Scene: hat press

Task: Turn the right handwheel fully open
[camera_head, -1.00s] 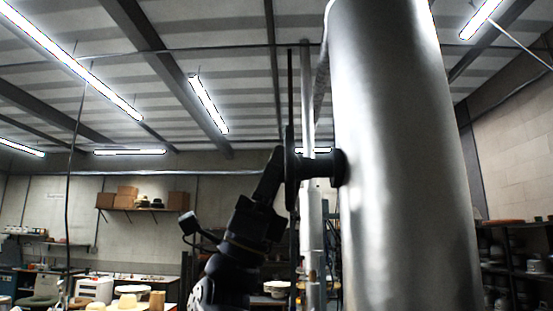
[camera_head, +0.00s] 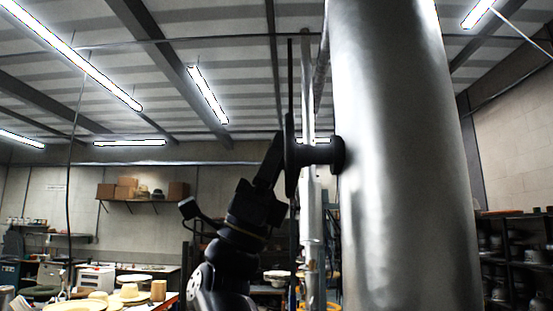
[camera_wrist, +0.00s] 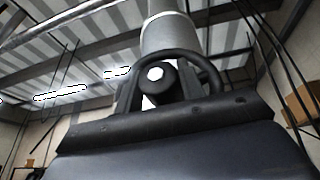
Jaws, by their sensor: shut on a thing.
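A black handwheel (camera_head: 290,157) shows nearly edge-on in the head view, on a short dark stem (camera_head: 318,153) that joins the side of a large silver cylinder (camera_head: 405,160). In the wrist view the handwheel's rim (camera_wrist: 211,72) arches around a dark hub with a white cap (camera_wrist: 155,73). My gripper (camera_head: 277,142) reaches the wheel's left side from below and is shut on its rim. Its dark fingers also show in the wrist view (camera_wrist: 158,84). The exact contact is hidden by the dark parts, and I cannot read the wheel's turn angle.
Thin vertical pipes (camera_head: 308,205) stand just behind the wheel, left of the cylinder. A table with pale hats (camera_head: 128,292) is at lower left. A wall shelf with boxes (camera_head: 125,188) is behind it. Dark shelves (camera_head: 515,255) stand at right.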

